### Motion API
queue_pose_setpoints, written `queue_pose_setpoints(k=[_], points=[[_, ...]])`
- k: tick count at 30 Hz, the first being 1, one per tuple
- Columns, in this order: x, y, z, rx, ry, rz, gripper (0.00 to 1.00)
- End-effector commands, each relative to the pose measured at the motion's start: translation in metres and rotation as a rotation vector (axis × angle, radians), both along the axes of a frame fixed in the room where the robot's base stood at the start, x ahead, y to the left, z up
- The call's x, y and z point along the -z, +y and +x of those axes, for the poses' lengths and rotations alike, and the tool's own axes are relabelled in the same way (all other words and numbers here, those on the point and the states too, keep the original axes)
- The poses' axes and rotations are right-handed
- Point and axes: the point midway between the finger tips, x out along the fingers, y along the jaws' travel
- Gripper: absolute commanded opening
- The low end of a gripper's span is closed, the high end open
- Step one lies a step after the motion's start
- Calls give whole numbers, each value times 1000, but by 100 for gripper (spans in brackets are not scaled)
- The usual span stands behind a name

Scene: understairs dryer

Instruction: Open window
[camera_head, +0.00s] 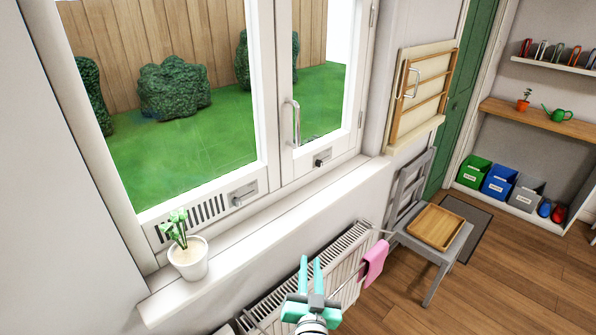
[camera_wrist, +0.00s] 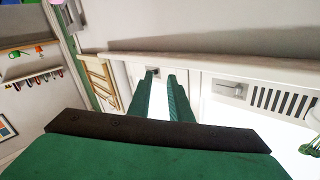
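The white-framed window (camera_head: 268,90) has two panes side by side and looks shut. A vertical silver handle (camera_head: 296,122) is on the right pane's left edge. A small dark latch (camera_head: 321,160) sits on the frame below it. A lever (camera_head: 243,194) beside a slotted vent (camera_head: 192,217) is at the bottom of the left pane; the lever also shows in the wrist view (camera_wrist: 228,90). My gripper (camera_head: 310,261) is below the sill, in front of the radiator, apart from the window. Its green fingers (camera_wrist: 161,76) are parted with nothing between them.
A potted plant (camera_head: 187,258) stands at the left end of the sill (camera_head: 235,243). A radiator (camera_head: 345,262) with a pink cloth (camera_head: 374,262) is under the sill. A grey chair (camera_head: 440,246) bears a wooden tray (camera_head: 435,225). Floor is clear at the lower right.

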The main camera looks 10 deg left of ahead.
Motion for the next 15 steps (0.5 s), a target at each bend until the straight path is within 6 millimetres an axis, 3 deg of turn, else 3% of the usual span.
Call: queue_pose_setpoints(k=[1, 6, 15], points=[[-18, 2, 14, -13, -16, -6, 18], [-68, 13, 52, -60, -42, -29, 18], [-165, 32, 102, -139, -76, -107, 18]])
